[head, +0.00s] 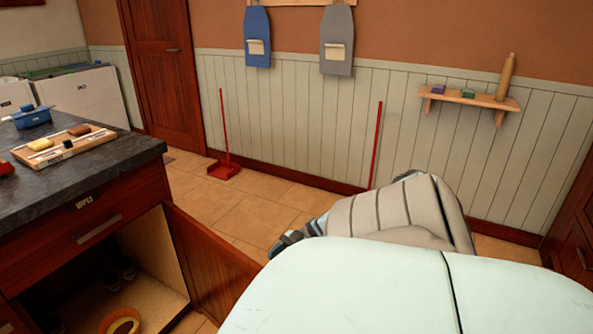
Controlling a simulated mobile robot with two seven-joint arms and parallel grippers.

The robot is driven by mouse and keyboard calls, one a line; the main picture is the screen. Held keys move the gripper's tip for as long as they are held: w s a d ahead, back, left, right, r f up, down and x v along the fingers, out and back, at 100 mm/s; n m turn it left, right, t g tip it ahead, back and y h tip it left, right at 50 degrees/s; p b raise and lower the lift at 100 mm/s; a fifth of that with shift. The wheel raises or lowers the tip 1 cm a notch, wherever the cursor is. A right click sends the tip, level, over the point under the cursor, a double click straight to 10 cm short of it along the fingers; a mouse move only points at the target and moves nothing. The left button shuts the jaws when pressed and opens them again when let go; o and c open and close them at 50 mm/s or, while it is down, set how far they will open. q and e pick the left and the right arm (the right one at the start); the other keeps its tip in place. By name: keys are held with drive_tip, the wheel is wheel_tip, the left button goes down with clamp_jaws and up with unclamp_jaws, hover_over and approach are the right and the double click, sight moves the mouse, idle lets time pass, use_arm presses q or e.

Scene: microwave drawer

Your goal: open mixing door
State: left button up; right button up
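A wooden cabinet door (212,262) stands swung open below the dark counter at the left. I cannot read a mixing label on this door. My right gripper (288,241) seems to be the dark part at the end of my pale striped arm, to the right of the door and apart from it in the picture. Its fingers are mostly hidden, so I cannot tell whether it is open. My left gripper is not in view.
The counter (90,172) holds a wooden board (62,148) and a blue container (32,116). A drawer with a handle (99,229) is above the compartment. A red dustpan (223,169) stands on the tiled floor by the wall.

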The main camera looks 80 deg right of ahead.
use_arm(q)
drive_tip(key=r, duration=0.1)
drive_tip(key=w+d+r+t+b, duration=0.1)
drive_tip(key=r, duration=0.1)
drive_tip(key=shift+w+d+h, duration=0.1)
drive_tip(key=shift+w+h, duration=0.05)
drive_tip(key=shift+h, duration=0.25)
use_arm(e)
drive_tip(key=v, duration=1)
drive_tip(key=shift+d, duration=0.2)
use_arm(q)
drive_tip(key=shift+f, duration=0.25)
use_arm(e)
drive_tip(key=shift+s, duration=0.1)
